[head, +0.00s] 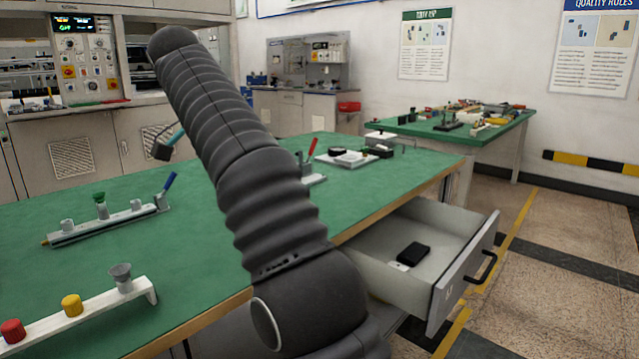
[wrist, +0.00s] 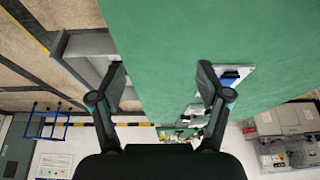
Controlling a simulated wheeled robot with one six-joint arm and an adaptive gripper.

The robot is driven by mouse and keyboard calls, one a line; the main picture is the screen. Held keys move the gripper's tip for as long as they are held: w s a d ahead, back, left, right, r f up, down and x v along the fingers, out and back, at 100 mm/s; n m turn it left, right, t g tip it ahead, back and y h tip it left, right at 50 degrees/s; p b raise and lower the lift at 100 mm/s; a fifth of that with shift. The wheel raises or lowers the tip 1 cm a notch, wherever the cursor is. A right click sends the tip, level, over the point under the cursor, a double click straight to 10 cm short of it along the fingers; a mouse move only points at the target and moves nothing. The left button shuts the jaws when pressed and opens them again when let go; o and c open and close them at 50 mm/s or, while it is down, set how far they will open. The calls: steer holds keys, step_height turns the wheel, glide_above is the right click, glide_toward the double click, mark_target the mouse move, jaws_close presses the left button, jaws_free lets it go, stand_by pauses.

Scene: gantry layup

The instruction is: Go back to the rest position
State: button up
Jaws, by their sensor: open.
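My gripper (wrist: 161,75) shows in the wrist view with its two fingers wide apart and nothing between them. It is above the edge of the green table (wrist: 180,50), with the drawer (wrist: 72,48) on the left of the picture. In the head view my dark ribbed arm rises across the middle, over the near edge of the table (head: 225,245). My gripper is mostly hidden behind the arm there.
The drawer (head: 462,275) stands pulled open, with a black item (head: 413,254) inside. A rail with coloured knobs (head: 75,322) and fixtures (head: 108,220) are on the table left of my arm. A second green table (head: 470,138) stands behind; the floor at right is clear.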

steer(key=s+d+f+n+y, duration=0.1)
steer(key=s+d+n, duration=0.15)
steer(key=d, duration=0.75)
steer(key=s+d+f+n+y, duration=0.15)
steer(key=s+d, duration=0.25)
steer(key=d, duration=0.6)
steer(key=s+d+f+n, duration=0.1)
steer(key=s+d+f, duration=0.2)
steer(key=s+f, duration=0.3)
steer(key=s+d+f+n+t, duration=0.1)
steer(key=s+d+f, duration=0.3)
steer(key=s+f, duration=0.3)
steer(key=s+d+f+n+t, duration=0.1)
steer(key=s+d+f+n, duration=0.1)
steer(key=s+d+f, duration=0.2)
steer(key=s+f, duration=0.3)
steer(key=f, duration=0.1)
steer(key=shift+s+f, duration=0.15)
steer(key=shift+s, duration=0.1)
steer(key=shift+d+y, duration=0.15)
steer(key=shift+y, duration=0.1)
